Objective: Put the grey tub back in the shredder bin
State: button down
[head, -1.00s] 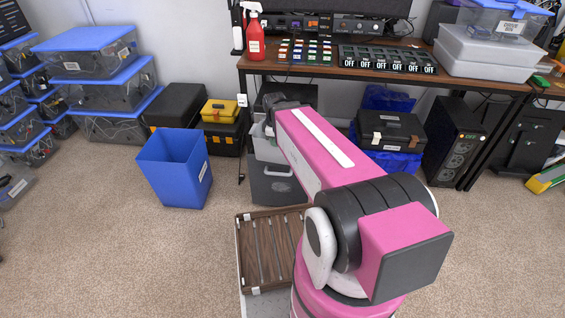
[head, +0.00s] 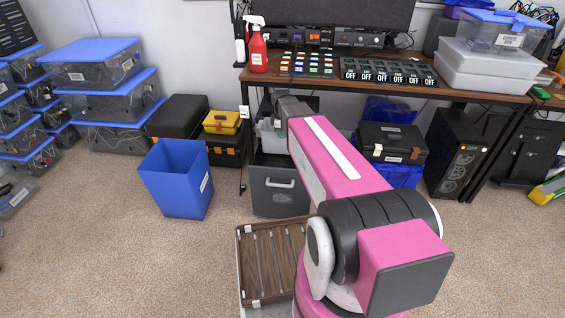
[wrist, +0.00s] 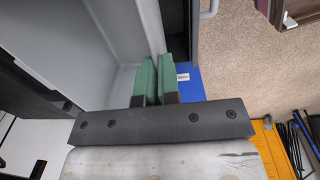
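The grey tub (head: 267,136) is a light grey open box. In the head view it is above the back of the shredder bin (head: 280,190), partly hidden by my arm. The shredder bin is dark grey, with a handle on its front, and its top is open. In the wrist view my gripper (wrist: 156,72) has its green fingers on either side of one wall of the tub (wrist: 120,50), closed on it. The dark inside of the bin (wrist: 174,28) shows just beside that wall. My gripper is hidden in the head view.
A blue bin (head: 172,180) stands left of the shredder bin. A brown slatted tray (head: 272,262) is in front. A desk (head: 320,82) overhangs behind. Black and yellow toolboxes (head: 222,124) stand at the back left, a black case (head: 392,142) at the right. Carpet at the left is clear.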

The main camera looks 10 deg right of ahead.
notch_tip(320, 180, down, 18)
jog(key=w, duration=0.1)
jog(key=shift+w+d, duration=0.2)
jog(key=shift+d, duration=0.05)
dwell(0.5)
jog(key=c, duration=1.4)
grip_release()
jog(key=shift+f, duration=0.1)
jog(key=shift+o, duration=0.2)
